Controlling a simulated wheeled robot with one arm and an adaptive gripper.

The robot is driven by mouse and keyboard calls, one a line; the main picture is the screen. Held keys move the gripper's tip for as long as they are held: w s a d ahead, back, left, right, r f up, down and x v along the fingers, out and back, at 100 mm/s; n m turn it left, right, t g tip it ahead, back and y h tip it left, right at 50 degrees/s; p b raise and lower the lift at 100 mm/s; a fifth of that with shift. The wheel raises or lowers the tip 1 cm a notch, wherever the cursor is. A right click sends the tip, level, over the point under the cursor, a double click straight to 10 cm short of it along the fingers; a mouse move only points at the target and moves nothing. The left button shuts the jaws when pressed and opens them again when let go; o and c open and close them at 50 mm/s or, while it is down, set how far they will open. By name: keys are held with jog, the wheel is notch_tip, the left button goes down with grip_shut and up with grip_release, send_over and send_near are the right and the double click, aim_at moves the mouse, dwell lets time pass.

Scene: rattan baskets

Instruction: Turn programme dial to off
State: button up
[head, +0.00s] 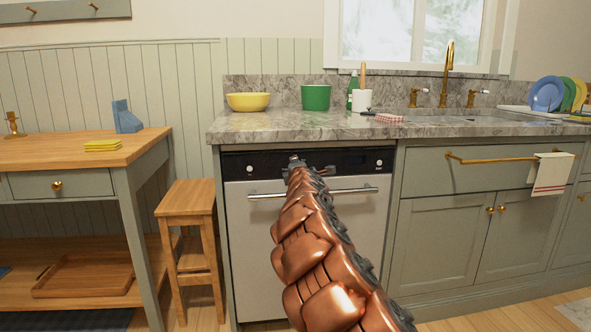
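The dishwasher (250,215) stands under the marble counter, with a black control panel (350,160) along its top and a silver bar handle below. A small white round knob or button (249,169) shows at the panel's left, and another (379,163) at its right. I cannot tell which is the programme dial, nor read any setting. My copper arm reaches forward to the panel. My gripper (297,163) is small at its far end, in front of the panel left of centre. It hides part of the panel; contact and finger opening cannot be made out.
The handle (352,190) sticks out just below my gripper, and my arm crosses over it. A wooden stool (186,200) stands left of the dishwasher. Cabinets with a brass towel rail (490,160) are at the right.

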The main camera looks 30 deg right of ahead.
jog(key=o, duration=1.1)
jog(key=shift+o, duration=0.2)
jog(key=v, duration=1.2)
jog(key=shift+r, duration=0.1)
